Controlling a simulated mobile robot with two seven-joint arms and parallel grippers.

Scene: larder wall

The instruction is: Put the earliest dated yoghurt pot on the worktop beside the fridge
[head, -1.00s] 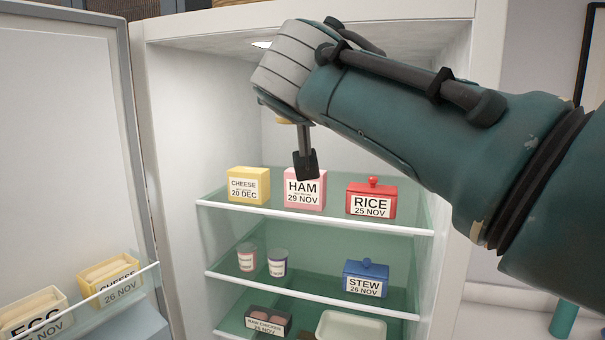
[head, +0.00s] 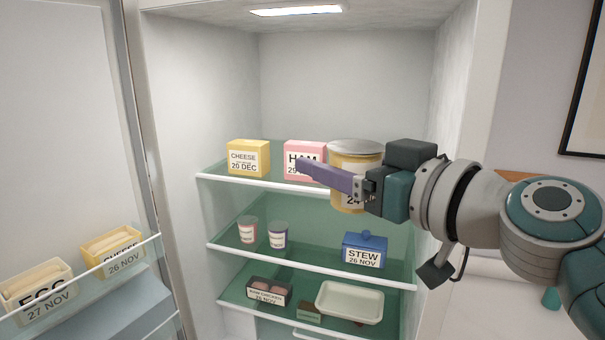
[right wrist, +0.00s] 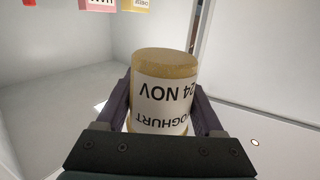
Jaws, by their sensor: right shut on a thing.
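My right gripper (head: 335,172) is shut on a yellow yoghurt pot (head: 356,150) with a grey lid, in front of the top fridge shelf. In the right wrist view the pot (right wrist: 163,95) sits between both fingers; its label reads YOGHURT, 24 NOV, inverted in that picture. In the head view the near finger and hand cover part of the label. Two small pots (head: 248,231) (head: 279,235) stand on the middle shelf, their labels too small to read. A pale worktop (head: 486,268) shows right of the fridge, partly behind my arm. My left gripper is out of view.
The top shelf holds a cheese box (head: 248,158) and a ham box (head: 303,150). A blue stew box (head: 364,252) is below. The open door (head: 60,130) stands at left with boxes in its rack. A framed picture (head: 585,90) hangs at right.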

